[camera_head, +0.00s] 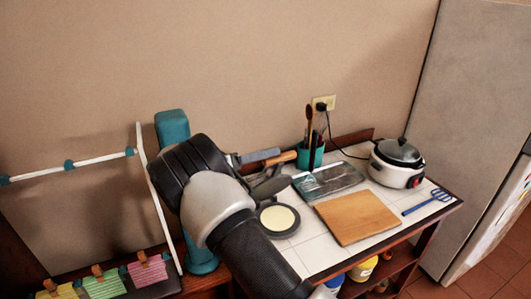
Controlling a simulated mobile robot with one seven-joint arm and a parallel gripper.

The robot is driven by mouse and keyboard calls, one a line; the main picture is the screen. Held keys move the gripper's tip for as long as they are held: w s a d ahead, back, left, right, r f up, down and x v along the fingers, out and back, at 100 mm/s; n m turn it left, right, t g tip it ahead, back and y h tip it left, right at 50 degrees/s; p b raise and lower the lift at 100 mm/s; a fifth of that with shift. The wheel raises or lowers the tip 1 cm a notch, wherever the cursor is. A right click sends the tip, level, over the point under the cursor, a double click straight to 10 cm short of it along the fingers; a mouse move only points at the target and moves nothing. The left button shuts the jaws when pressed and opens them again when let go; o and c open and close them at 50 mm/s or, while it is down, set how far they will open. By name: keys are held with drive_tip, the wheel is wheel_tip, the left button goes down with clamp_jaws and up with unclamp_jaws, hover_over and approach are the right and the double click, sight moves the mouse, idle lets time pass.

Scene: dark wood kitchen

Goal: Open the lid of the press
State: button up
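The press (279,232) is a round dark plate with a pale cream disc on it, on the tiled table top just right of my arm. A dark rounded piece (271,187), which looks like its lid, stands behind the plate, partly hidden by my arm. I cannot tell whether it is attached or how far it is raised. My black and grey arm crosses in front of the press's left side.
A wooden board (357,217), a dark tray (328,181), a teal utensil cup (318,157), a cooker (397,163) and a blue tool (428,202) share the table (310,254). A white rack with clipped cloths (103,284) and a teal post (203,262) stand left. A fridge (470,120) is right.

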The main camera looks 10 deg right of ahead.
drive_tip(key=shift+a+r, duration=0.1)
drive_tip(key=shift+r, duration=0.1)
idle(0.4)
wheel_tip(320, 180, up, 10)
idle(0.4)
